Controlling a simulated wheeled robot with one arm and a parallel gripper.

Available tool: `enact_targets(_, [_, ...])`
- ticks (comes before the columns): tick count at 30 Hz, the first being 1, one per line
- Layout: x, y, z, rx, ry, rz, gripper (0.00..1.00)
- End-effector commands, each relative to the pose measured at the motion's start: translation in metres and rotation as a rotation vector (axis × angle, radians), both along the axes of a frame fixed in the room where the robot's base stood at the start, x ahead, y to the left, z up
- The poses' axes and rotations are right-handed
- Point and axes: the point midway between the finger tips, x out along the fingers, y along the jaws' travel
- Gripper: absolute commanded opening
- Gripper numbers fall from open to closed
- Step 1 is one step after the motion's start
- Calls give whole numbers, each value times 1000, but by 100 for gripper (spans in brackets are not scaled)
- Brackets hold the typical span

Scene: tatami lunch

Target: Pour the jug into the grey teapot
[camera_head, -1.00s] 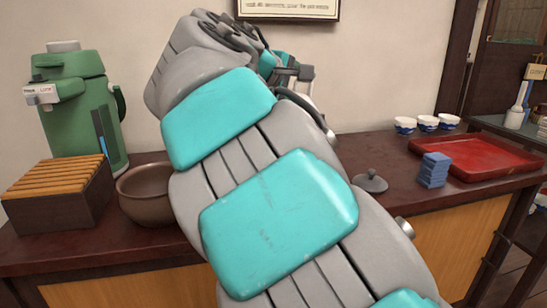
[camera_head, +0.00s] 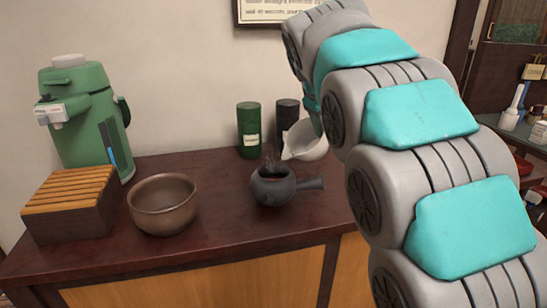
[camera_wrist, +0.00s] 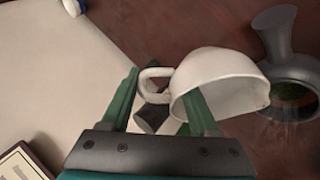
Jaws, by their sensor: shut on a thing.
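The white jug (camera_head: 306,142) is held off the counter, behind and to the right of the grey teapot (camera_head: 271,188). It looks tilted, its spout pointing left toward the teapot. No stream shows between them. The teapot stands lidless on the counter, its side handle to the right and steam above its opening. In the wrist view, my gripper (camera_wrist: 163,88) is shut on the jug (camera_wrist: 225,77) near its loop handle; the exact contact is partly hidden. The teapot (camera_wrist: 285,65) is at the right there, its opening greenish inside. In the head view, my arm hides the gripper.
A brown bowl (camera_head: 163,203), a slatted wooden box (camera_head: 68,207) and a green dispenser (camera_head: 85,115) stand to the left. A green canister (camera_head: 249,131) and a dark canister (camera_head: 287,116) stand behind the teapot. Counter between bowl and teapot is clear.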

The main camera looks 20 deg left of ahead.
Motion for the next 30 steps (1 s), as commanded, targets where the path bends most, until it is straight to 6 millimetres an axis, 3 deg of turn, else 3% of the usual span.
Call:
enact_targets(15, [37,-33,-45,230,240,1,0])
enact_targets(30, [58,-54,-80,403,418,4,0])
